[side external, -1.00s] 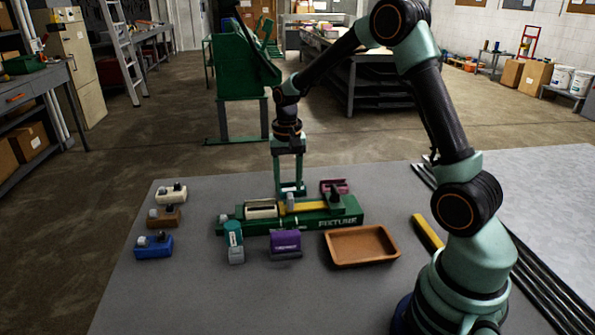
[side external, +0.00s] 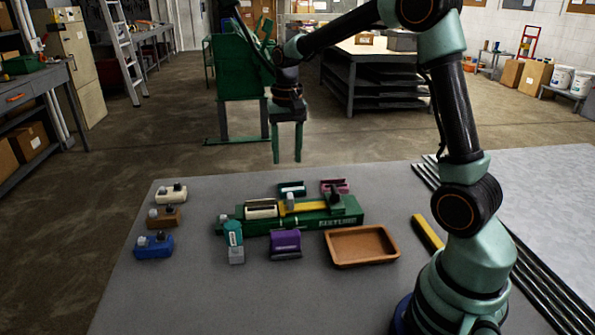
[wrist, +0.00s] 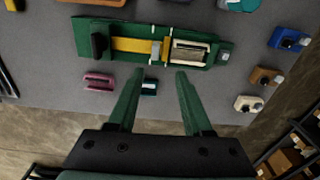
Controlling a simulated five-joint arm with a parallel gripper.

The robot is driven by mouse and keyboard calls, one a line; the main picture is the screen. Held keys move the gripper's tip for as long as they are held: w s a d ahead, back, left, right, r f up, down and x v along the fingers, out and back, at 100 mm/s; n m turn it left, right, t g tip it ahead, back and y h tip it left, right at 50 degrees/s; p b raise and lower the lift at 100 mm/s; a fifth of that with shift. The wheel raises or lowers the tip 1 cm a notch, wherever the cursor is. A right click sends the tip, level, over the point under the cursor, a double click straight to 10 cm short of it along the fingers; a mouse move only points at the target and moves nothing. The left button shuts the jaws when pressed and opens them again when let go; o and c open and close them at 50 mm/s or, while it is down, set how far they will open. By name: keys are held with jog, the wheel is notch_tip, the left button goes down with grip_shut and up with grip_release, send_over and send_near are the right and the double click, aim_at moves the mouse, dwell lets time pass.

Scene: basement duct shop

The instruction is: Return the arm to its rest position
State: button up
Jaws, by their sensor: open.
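My gripper (side external: 287,160) hangs in the air above the far edge of the table, its two green fingers apart with nothing between them. The wrist view also shows the gripper (wrist: 160,74) open and empty. Below it, the green fixture (side external: 342,219) stands on the grey table, with a yellow bar and a cream block in it. A teal block (side external: 291,188) and a maroon block (side external: 335,186) lie behind the fixture, apart from the gripper. No marker of the rest position shows.
A brown tray (side external: 361,262), a purple block (side external: 285,245) and a teal-and-grey piece (side external: 234,242) are in front of the fixture. White, brown and blue blocks (side external: 153,246) stand at left. Black rods (side external: 560,292) lie at right. The near left table is clear.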

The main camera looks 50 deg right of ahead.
jog(key=s+a+r+n+t, duration=0.5)
jog(key=s+a+n, duration=0.3)
jog(key=s, duration=0.6)
jog(key=a+r, duration=0.1)
jog(key=a, duration=0.1)
jog(key=shift+a+r+n, duration=0.15)
jog(key=shift+a+n, duration=0.15)
jog(key=shift+a, duration=0.1)
dwell(0.4)
